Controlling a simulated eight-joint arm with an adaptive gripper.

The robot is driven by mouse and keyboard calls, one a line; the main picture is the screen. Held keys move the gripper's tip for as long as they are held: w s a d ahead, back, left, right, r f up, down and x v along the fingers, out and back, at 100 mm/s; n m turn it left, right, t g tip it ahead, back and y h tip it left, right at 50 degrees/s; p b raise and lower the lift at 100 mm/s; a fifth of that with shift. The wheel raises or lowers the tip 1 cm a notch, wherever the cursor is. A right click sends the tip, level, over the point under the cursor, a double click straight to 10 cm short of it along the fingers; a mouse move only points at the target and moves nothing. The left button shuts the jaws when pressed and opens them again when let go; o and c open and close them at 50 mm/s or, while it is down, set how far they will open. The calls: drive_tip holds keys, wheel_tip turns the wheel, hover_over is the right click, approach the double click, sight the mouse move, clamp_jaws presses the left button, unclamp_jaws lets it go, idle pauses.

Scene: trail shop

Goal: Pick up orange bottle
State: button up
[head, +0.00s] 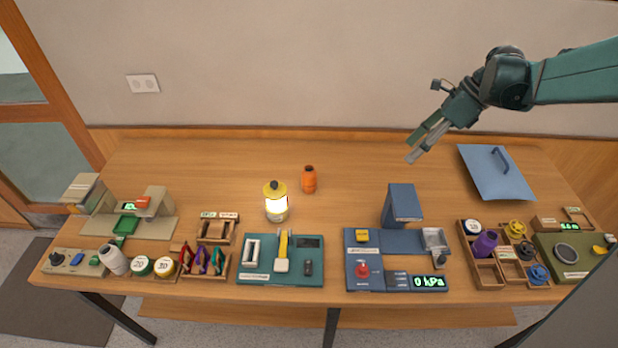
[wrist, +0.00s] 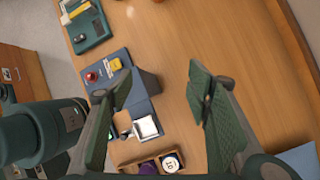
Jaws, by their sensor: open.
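The orange bottle (head: 309,180) stands upright on the table in the middle of the head view, behind and to the right of a lit yellow lantern. My gripper (head: 412,150) is open and empty, in the air above the back right part of the table, well to the right of the bottle. In the wrist view the two fingers of my gripper (wrist: 160,90) are spread wide, with bare tabletop and part of a blue device between and below them. A small orange piece at the top edge of the wrist view (wrist: 158,1) may be the bottle, cut off by the frame.
The lit lantern (head: 276,203) stands close to the bottle. A tall blue block (head: 402,205) stands on a blue device at the front. A blue panel (head: 485,180) lies at right. The back middle of the table is clear.

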drive_tip(key=w+a+r+n+h+p, duration=0.1)
drive_tip(key=w+a+n+h+p, duration=0.3)
drive_tip(key=a, duration=1)
wheel_tip(320, 180, up, 2)
drive_tip(key=r+h+p, duration=0.1)
drive_tip(key=h+p, duration=0.1)
hover_over(310, 168)
drive_tip(key=shift+n, duration=0.3)
wheel_tip(310, 168, down, 18)
drive_tip(key=shift+f, duration=0.1)
drive_tip(key=shift+f, duration=0.15)
drive_tip(key=shift+f, duration=1.15)
drive_tip(key=shift+f, duration=0.1)
drive_tip(key=shift+a+f, duration=0.1)
drive_tip(key=shift+f, duration=2.4)
